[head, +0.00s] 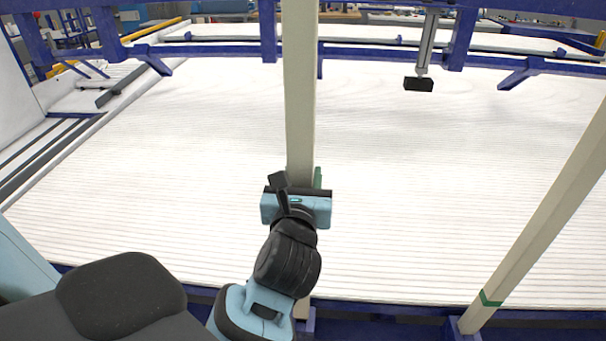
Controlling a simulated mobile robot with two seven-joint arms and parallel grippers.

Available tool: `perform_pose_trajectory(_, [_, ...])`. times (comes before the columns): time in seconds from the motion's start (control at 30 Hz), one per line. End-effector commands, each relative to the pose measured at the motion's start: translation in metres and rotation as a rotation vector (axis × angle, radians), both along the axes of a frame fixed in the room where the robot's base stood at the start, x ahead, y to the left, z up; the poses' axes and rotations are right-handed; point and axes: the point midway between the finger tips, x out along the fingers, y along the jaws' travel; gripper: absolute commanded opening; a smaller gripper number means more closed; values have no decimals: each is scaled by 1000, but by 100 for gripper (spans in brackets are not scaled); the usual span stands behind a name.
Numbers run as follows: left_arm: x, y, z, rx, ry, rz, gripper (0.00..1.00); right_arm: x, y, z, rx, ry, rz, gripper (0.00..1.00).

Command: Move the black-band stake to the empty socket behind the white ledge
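A long beige stake (300,90) stands upright in the middle of the head view, its top out of frame. My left gripper (297,190) is at this stake, with its blue body in front of it. A small green piece shows at the stake's right edge by the gripper; I cannot tell whether it is a band or a finger pad. The fingers are mostly hidden, so their grip is unclear. Below, the stake's foot is partly hidden by my arm. No black band shows. I cannot make out an empty socket. My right gripper is not in view.
A second beige stake (545,215) with a green band stands at the right in a blue socket (462,328). A wide white ribbed surface (420,190) lies behind the stakes. Blue frame bars cross the back. A black block on a rod (418,84) hangs at the upper right.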

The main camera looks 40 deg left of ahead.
Motion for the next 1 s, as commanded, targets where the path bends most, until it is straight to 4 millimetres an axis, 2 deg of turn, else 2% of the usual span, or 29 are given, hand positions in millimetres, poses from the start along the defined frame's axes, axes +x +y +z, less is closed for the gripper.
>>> perform_pose_trajectory(0.57, [0, 0, -1, 1, -8, 0, 0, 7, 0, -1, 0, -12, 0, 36])
perform_pose_trajectory(1.0, [0, 0, -13, 0, -6, -1, 0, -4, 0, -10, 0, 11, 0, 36])
